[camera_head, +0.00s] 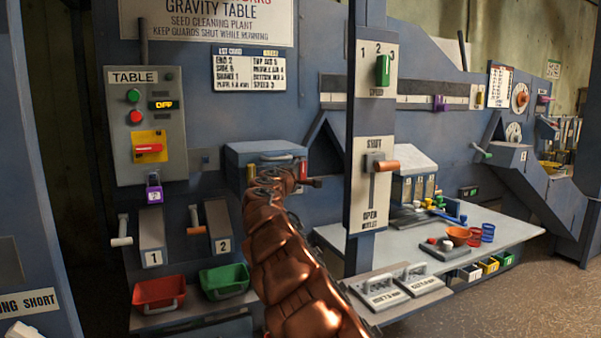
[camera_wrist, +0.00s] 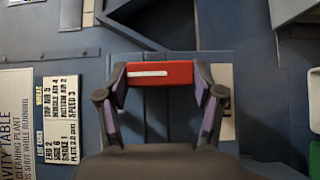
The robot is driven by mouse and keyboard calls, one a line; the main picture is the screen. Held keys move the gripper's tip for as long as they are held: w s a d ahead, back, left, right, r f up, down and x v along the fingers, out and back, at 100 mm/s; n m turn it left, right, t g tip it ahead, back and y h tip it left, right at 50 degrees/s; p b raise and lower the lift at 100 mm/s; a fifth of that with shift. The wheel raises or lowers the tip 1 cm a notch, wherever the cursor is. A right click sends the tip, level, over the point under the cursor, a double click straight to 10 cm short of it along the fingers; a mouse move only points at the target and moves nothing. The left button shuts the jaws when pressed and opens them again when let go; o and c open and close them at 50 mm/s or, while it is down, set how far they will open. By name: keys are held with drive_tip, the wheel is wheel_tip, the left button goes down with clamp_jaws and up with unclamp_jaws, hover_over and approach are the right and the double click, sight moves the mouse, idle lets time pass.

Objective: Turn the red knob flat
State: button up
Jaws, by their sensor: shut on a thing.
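A red knob (camera_wrist: 160,73) with a white line along its length shows between the two fingers in the wrist view. My gripper (camera_wrist: 162,88) is shut on it, one finger at each end. Allowing for the turned wrist picture, its long side stands about upright. In the head view a small red piece (camera_head: 304,168), seemingly this knob, shows at the right of a blue-grey box (camera_head: 240,155). My gripper (camera_head: 308,182) is there, partly hidden by my copper arm. A second red handle (camera_head: 148,149) lies level on a yellow plate at the left panel.
The TABLE panel (camera_head: 160,102) stands left of my arm. A tall post with a green speed lever (camera_head: 383,71) and an orange outlet lever (camera_head: 385,166) stands close to the right. A bench (camera_head: 500,228) holds bowls and tools. Red (camera_head: 158,292) and green (camera_head: 224,281) bins sit below left.

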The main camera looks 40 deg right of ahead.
drive_tip(key=shift+a+r+p, duration=0.1)
drive_tip(key=shift+r+p, duration=0.05)
drive_tip(key=shift+p, duration=0.4)
drive_tip(key=shift+r+m+y+p, duration=0.2)
drive_tip(key=shift+m+y+p, duration=0.4)
drive_tip(key=shift+p, duration=0.2)
drive_tip(key=m+y+p, duration=0.1)
drive_tip(key=p, duration=0.3)
drive_tip(key=m+y+p, duration=0.1)
drive_tip(key=y+p, duration=0.1)
drive_tip(key=p, duration=0.1)
drive_tip(key=shift+r+m+g+y+p, duration=0.3)
drive_tip(key=shift+r+m+g+p, duration=0.05)
drive_tip(key=shift+m+g+p, duration=0.05)
drive_tip(key=m+y+p, duration=0.1)
drive_tip(key=y+p, duration=0.1)
drive_tip(key=p, duration=0.2)
drive_tip(key=m+y+p, duration=0.1)
drive_tip(key=y+p, duration=0.1)
drive_tip(key=p, duration=0.3)
drive_tip(key=shift+d+m, duration=0.2)
drive_tip(key=shift+m, duration=0.1)
drive_tip(key=shift+s+d+f+m+t+y+p, duration=0.15)
drive_tip(key=shift+m+t+y+p, duration=0.15)
drive_tip(key=shift+m+y+p, duration=0.4)
drive_tip(key=shift+w+d+f+m+t+y+p, duration=0.1)
drive_tip(key=shift+m+t+y+p, duration=0.15)
drive_tip(key=shift+y+p, duration=0.45)
drive_tip(key=shift+s+y, duration=0.1)
drive_tip(key=shift+y, duration=0.2)
